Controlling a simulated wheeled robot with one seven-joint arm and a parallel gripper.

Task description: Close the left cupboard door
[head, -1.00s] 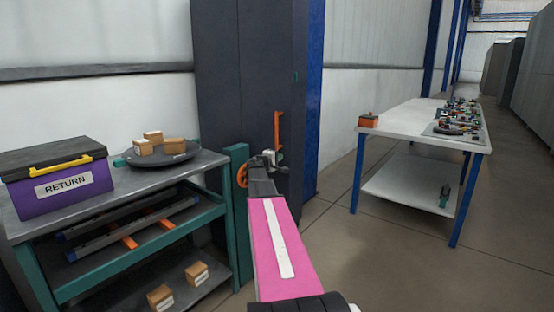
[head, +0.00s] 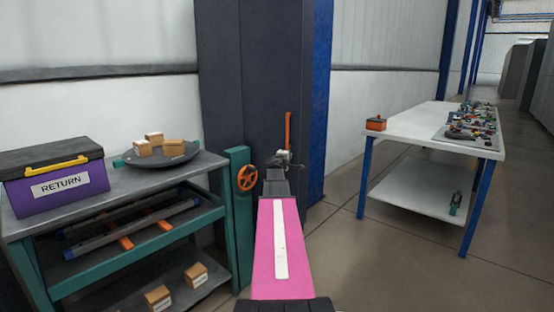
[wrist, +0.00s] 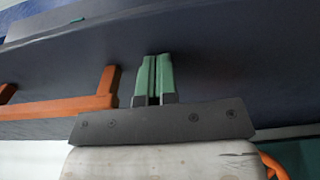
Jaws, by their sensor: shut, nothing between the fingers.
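The dark grey cupboard (head: 220,70) stands against the wall behind the teal bench. A tall dark door panel (head: 265,80) with a vertical orange handle (head: 288,132) faces me; how far it stands open is hard to tell. My gripper (head: 283,155) is in front of the panel at the handle's lower end. In the wrist view, my gripper's green fingers (wrist: 152,75) are shut together and empty. Their tips are at the dark door surface (wrist: 215,60), touching or very close. The orange handle (wrist: 108,92) is beside the fingers on the left, not between them.
The teal bench (head: 215,185) with an orange handwheel (head: 247,177) is close on the left. It carries a purple RETURN box (head: 60,185) and a dark plate (head: 170,160) with small boxes. A white table (head: 430,125) stands right, with clear floor before it.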

